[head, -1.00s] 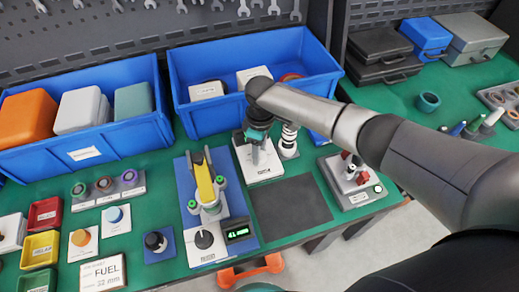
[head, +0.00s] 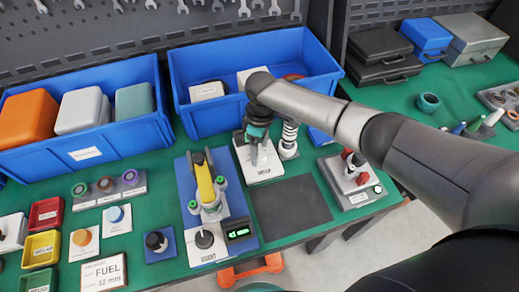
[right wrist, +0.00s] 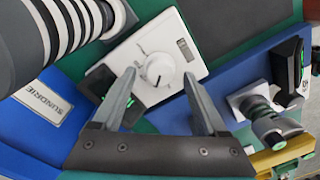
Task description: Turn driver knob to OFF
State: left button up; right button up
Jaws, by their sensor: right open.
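A white control box (head: 266,173) with a dark label stands behind the black mat. In the right wrist view the box (right wrist: 185,45) carries a round white knob (right wrist: 159,68) and a small dark window. Its label is too small to read surely, and the knob's exact setting is not clear. My right gripper (head: 257,155) is over this box, pointing down. In the right wrist view its two fingers (right wrist: 158,80) are apart, one on each side of the knob, with nothing gripped. Whether they touch it I cannot tell. My left gripper is out of view.
A blue bin (head: 215,118) is behind. The black mat (head: 290,205) is bare.

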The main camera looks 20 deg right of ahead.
aim_at(261, 153)
notch_tip(261, 153, up, 14)
jog(key=p, duration=0.2)
jog(key=shift+w+d, duration=0.2)
jog(key=shift+w, duration=0.05)
jog(key=shift+s+f, duration=0.1)
dwell(0.4)
